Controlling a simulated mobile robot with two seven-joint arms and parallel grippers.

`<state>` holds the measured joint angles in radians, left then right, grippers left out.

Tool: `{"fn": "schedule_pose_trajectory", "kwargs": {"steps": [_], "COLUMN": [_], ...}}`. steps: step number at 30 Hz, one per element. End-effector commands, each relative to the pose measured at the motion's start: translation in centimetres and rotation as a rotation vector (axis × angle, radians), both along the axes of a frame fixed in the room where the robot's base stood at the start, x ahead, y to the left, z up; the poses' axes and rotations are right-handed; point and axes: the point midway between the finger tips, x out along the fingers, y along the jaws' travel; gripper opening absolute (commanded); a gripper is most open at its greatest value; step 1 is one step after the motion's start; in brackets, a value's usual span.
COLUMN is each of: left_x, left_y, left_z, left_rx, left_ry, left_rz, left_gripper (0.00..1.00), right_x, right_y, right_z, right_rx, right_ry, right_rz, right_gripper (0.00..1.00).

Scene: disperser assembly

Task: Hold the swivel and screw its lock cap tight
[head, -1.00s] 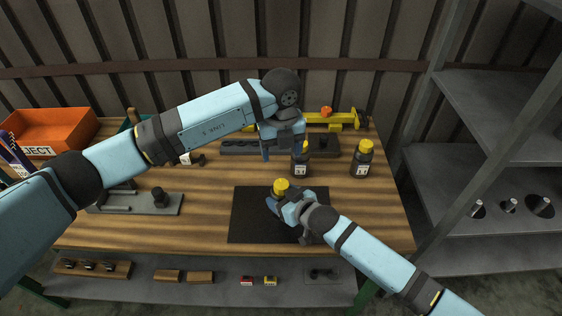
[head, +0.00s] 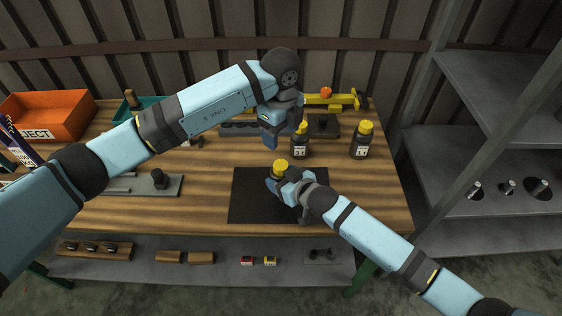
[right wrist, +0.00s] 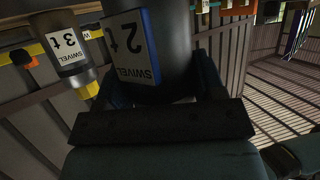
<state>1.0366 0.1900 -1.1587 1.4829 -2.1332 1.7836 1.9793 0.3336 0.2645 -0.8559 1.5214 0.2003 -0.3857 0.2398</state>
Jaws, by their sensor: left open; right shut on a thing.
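A dark swivel with a yellow lock cap (head: 281,165) stands upright in my right gripper (head: 277,184), above or on the black mat (head: 250,205). In the right wrist view the swivel's dark body (right wrist: 178,45) carries a label reading 2 t, upside down. My right gripper's fingers (right wrist: 160,90) close around the body. The swivel's lower part is hidden by the gripper in the head view. My left gripper (head: 270,142) is open, above and behind the capped swivel, apart from it. I cannot tell how tight the cap sits.
Two more yellow-capped swivels, one (head: 300,147) just right of my left gripper and one (head: 363,142) farther right, stand on the wooden table (head: 210,205). An orange reject bin (head: 60,117) is at back left. A grey plate (head: 130,187) lies at left. Metal shelves (head: 480,150) stand at right.

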Motion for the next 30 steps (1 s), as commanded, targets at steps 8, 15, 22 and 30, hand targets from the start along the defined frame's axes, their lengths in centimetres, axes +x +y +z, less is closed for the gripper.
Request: {"fn": "schedule_pose_trajectory", "kwargs": {"steps": [8, 15, 22, 30], "left_x": [-0.1, -0.1, -0.1, -0.1], "left_y": [0.0, 0.0, 0.0, 0.0], "left_z": [-3.7, -8.5, -11.3, -12.0], "left_rx": [0.002, 0.000, 0.001, 0.001], "left_ry": [0.005, 0.004, 0.002, 0.001], "left_rz": [0.026, 0.024, 0.023, 0.022], "left_gripper": [0.68, 0.68, 0.68, 0.68], "right_x": [0.0, 0.0, 0.0, 0.0], "right_y": [0.0, 0.0, 0.0, 0.0], "right_z": [0.0, 0.0, 0.0, 0.0], "right_rx": [0.000, 0.000, 0.000, 0.000], "right_ry": [0.000, 0.000, 0.000, 0.000], "right_rz": [0.000, 0.000, 0.000, 0.000], "right_gripper": [0.23, 0.23, 0.23, 0.23]}}
